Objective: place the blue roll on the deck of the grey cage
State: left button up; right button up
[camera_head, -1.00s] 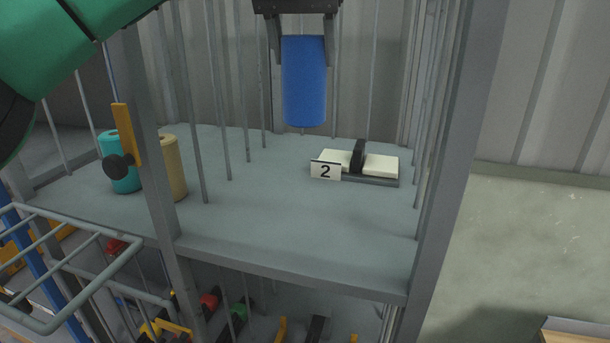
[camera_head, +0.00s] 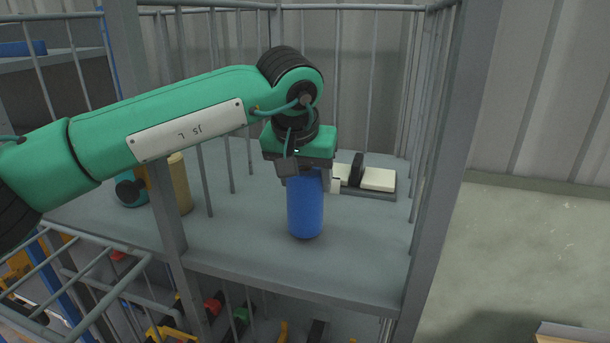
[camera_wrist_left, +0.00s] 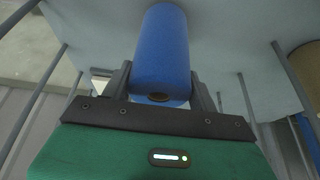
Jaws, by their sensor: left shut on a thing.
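My left gripper (camera_head: 308,180) is shut around the upper part of the upright blue roll (camera_head: 305,212), with a finger on each side. The roll is over the front middle of the grey cage's deck (camera_head: 235,240), its lower end close to the surface. I cannot tell whether it touches. In the left wrist view the roll (camera_wrist_left: 162,45) lies between the fingers, with the pale deck (camera_wrist_left: 230,30) beyond. My right gripper is not in view.
A white block with a black strap (camera_head: 378,179) sits behind right. Thin bars and thick posts (camera_head: 440,180) border the deck.

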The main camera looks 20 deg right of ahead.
pick_arm(q)
jog(key=shift+f, duration=0.6)
jog(key=shift+s+f, duration=0.1)
jog(key=shift+f, duration=0.05)
jog(key=o, duration=1.1)
